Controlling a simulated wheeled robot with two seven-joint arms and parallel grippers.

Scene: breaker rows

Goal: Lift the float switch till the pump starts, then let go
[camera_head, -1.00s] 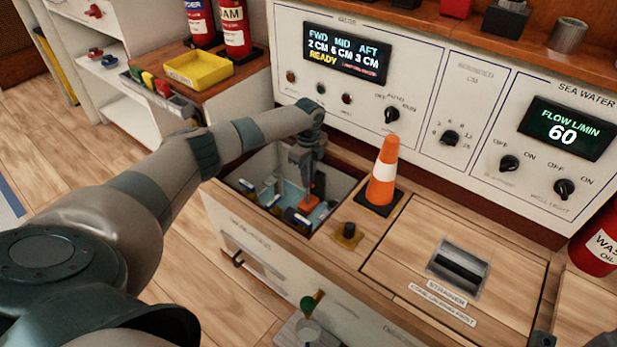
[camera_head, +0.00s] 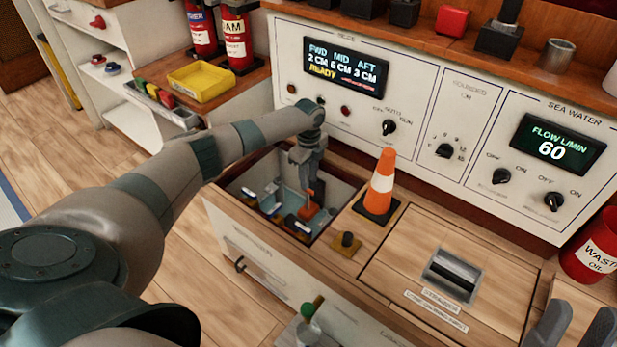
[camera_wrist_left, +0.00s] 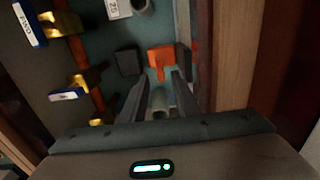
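The orange float switch (camera_head: 309,212) sits low inside the open well (camera_head: 347,187) in the counter. It also shows in the left wrist view (camera_wrist_left: 162,57), just beyond the fingertips. My left gripper (camera_head: 306,185) points down into the well above the orange piece. In the left wrist view its two fingers (camera_wrist_left: 161,78) are apart, with the lower part of the orange piece lined up near the gap. Contact cannot be told. The panel display (camera_head: 346,65) reads FWD 2, MID 6, AFT 3 CM and READY. My right gripper (camera_head: 587,309) is open and empty at the lower right.
A strainer hatch (camera_head: 452,275) lies to the right, and the panel wall (camera_head: 290,60) rises behind.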

